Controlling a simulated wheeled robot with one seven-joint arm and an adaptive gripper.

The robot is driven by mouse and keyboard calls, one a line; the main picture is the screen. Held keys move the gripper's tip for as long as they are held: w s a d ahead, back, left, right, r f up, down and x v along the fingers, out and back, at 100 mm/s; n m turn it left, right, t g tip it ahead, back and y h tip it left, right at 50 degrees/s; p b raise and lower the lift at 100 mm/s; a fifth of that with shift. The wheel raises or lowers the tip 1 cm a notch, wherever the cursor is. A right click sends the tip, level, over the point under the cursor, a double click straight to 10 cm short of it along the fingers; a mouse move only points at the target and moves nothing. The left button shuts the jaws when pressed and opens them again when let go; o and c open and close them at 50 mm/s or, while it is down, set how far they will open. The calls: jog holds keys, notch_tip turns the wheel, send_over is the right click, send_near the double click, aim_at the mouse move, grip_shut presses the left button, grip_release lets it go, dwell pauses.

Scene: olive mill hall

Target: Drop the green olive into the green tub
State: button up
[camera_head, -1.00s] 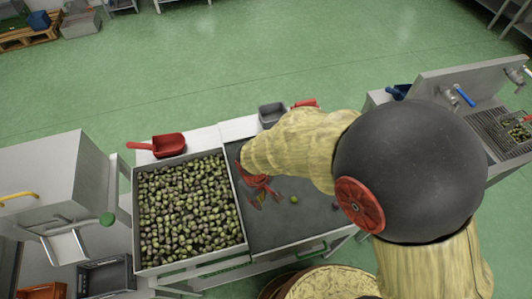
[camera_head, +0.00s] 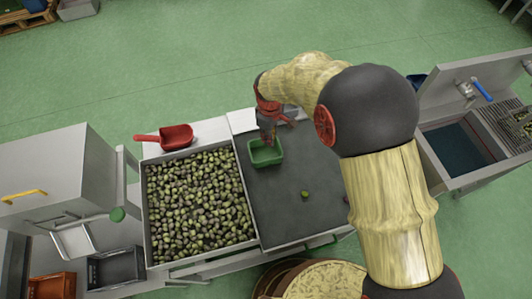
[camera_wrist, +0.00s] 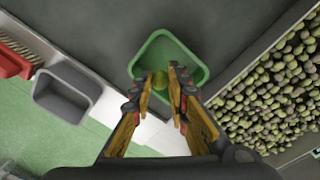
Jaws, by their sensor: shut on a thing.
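The green tub (camera_head: 278,158) stands on the dark grey table top (camera_head: 292,225), just right of the big olive crate. In the wrist view the tub (camera_wrist: 196,70) is below and ahead of my fingertips, its near part covered by them. My gripper (camera_head: 268,141) is over the tub's far side in the head view. In the wrist view my gripper (camera_wrist: 168,83) is shut on a green olive (camera_wrist: 160,80), held between the fingertips above the tub. The held olive cannot be made out in the head view.
The crate full of olives (camera_head: 147,213) stands left of the table top. A loose green olive (camera_head: 305,194) lies on the table top. A red scoop (camera_head: 177,136) lies behind the crate. A grey tub (camera_wrist: 66,92) is beside the green tub in the wrist view.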

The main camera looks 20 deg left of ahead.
jog(key=shift+f+b, duration=1.55)
jog(key=shift+f, duration=1.25)
jog(key=o, duration=0.7)
jog(key=shift+o, duration=0.4)
jog(key=shift+r, duration=0.1)
jog(key=r, duration=1.2)
jog(key=shift+s, duration=0.3)
jog(key=shift+f, duration=0.1)
